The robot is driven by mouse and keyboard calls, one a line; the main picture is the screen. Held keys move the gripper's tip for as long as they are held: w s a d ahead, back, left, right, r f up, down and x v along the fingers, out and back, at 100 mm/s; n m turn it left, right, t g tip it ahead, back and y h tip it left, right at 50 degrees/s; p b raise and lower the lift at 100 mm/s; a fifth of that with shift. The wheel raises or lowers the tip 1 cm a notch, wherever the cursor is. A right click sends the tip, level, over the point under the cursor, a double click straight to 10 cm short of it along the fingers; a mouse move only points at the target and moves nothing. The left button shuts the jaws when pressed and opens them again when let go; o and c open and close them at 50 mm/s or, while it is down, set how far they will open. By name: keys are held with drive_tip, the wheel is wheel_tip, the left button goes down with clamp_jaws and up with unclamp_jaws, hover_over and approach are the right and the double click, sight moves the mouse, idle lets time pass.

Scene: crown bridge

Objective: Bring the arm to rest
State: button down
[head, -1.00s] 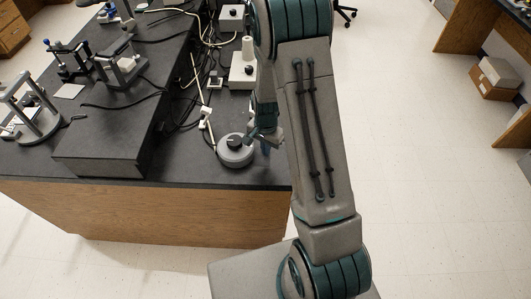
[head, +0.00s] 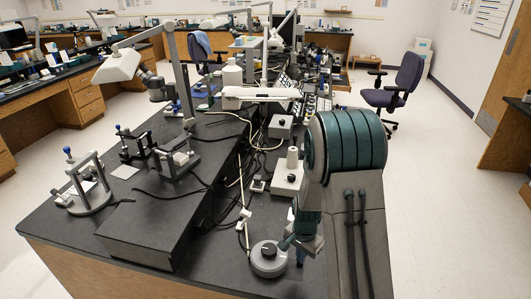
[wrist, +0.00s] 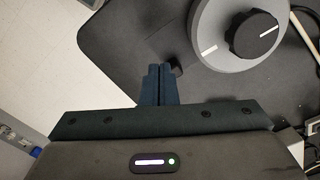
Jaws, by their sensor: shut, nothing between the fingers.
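My gripper (wrist: 157,84) shows in the wrist view with its two dark fingers together and nothing between them. It is above the black bench top, close to the bench edge. In the head view my arm reaches down at the right of the bench, and the fingers are mostly hidden or too small to tell apart. A round grey device with a black knob (head: 268,257) stands beside the gripper on the bench corner. The device also shows at the upper right of the wrist view (wrist: 210,38), apart from the fingers.
White boxes with knobs (head: 288,180) and cables lie behind the device. An office chair (head: 397,88) stands behind; floor at the right is clear.

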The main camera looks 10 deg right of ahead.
drive_tip(key=s+a+r+n+t, duration=0.1)
drive_tip(key=s+r+n, duration=0.15)
drive_tip(key=r, duration=0.65)
drive_tip(key=s+r+n+t, duration=0.15)
drive_tip(key=s+r, duration=0.25)
drive_tip(key=r, duration=0.4)
drive_tip(key=s+r+n+t, duration=0.1)
drive_tip(key=s+r+n, duration=0.4)
drive_tip(key=s+r, duration=0.4)
drive_tip(key=s, duration=0.4)
drive_tip(key=shift+s+a+r+n, duration=0.15)
drive_tip(key=shift+a+r+n, duration=0.15)
drive_tip(key=shift+a, duration=0.1)
